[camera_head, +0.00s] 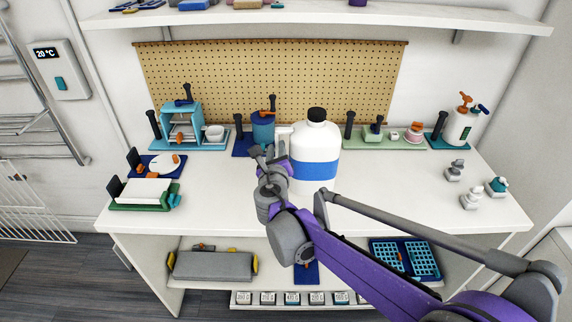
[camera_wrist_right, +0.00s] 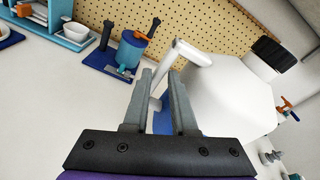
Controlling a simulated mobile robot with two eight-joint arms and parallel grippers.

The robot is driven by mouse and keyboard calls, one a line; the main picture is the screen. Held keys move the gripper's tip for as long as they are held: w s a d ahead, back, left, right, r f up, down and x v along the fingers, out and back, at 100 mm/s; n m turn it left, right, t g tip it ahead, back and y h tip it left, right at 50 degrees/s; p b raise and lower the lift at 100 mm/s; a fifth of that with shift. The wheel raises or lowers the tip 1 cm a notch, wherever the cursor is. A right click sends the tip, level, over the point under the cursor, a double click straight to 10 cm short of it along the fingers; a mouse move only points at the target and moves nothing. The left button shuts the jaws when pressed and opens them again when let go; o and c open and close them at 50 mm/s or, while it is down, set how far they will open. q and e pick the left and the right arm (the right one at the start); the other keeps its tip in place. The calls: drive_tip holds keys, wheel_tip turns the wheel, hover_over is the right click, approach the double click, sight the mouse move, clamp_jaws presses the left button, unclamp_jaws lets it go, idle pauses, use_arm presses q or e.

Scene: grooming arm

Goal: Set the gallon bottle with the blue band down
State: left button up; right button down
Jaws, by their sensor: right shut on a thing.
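The gallon bottle (camera_head: 316,145) is white with a black cap and a blue band, and stands upright over the middle of the white table (camera_head: 400,190). In the right wrist view the bottle (camera_wrist_right: 230,95) is at the right, with its white handle (camera_wrist_right: 187,54) toward me. My right gripper (camera_head: 270,160) is at the bottle's left side, shut on the handle; its fingers (camera_wrist_right: 162,98) show on both sides of it. The bottle's base is partly hidden, and I cannot tell whether it touches the table. My left gripper is not in view.
A blue canister (camera_head: 263,127) on a dark blue mat stands behind left of the bottle. A green tray (camera_head: 385,137) is behind right. The table's front and right middle are clear.

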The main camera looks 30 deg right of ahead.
drive_tip(key=shift+f+b, duration=0.3)
drive_tip(key=shift+f, duration=2.4)
drive_tip(key=c, duration=0.7)
unclamp_jaws()
drive_tip(key=shift+f, duration=0.1)
